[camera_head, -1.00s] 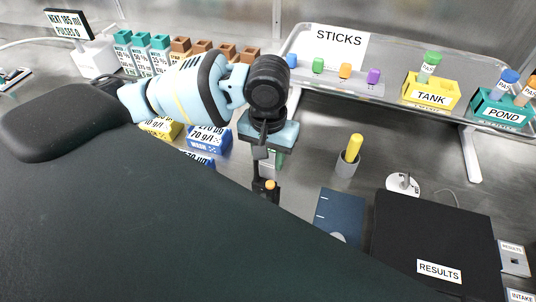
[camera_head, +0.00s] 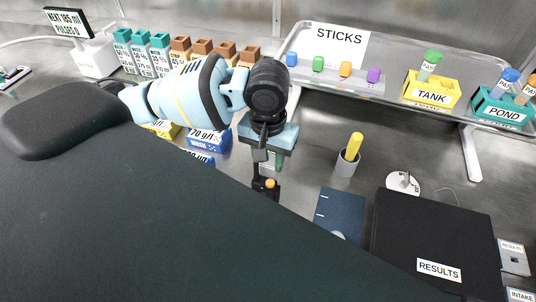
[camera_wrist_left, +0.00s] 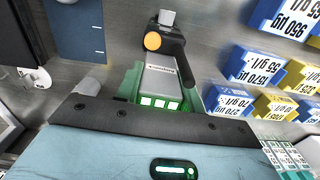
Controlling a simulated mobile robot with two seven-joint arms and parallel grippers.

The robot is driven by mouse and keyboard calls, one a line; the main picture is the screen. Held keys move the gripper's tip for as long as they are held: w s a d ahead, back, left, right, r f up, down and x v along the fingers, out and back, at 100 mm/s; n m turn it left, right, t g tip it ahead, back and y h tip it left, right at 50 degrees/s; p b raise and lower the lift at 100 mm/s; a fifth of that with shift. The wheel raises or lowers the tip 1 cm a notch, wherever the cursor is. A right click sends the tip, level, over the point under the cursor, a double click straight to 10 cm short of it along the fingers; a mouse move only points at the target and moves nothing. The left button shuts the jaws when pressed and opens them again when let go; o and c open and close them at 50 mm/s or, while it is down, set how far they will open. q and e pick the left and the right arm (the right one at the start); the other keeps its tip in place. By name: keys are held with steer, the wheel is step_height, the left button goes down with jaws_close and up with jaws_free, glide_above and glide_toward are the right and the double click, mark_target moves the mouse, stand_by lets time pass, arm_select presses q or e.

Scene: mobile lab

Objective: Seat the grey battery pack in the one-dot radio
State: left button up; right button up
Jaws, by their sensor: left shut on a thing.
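My left gripper (camera_head: 270,160) hangs over the bench in the head view, pointing down. In the wrist view my left gripper (camera_wrist_left: 160,90) is shut on a grey-bodied device (camera_wrist_left: 161,78) with a black end, an orange knob and a small dark label. Several lit pale squares show on or near its lower end. Its black end (camera_head: 265,186) with the orange knob shows below the gripper in the head view. I cannot tell whether this device is a radio or a pack. No grey battery pack or one-dot mark can be made out. My right gripper is not in view.
A grey cup (camera_head: 346,164) with a yellow stick stands right of the gripper. A blue folder (camera_head: 340,212) and a black RESULTS case (camera_head: 430,235) lie nearer. Blue and yellow labelled boxes (camera_head: 208,138) stand left. A raised tray (camera_head: 395,60) stands behind.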

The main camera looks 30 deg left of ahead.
arm_select(q)
steer(key=shift+f, duration=1.4)
steer(key=o, duration=1.1)
steer(key=shift+r, duration=3.9)
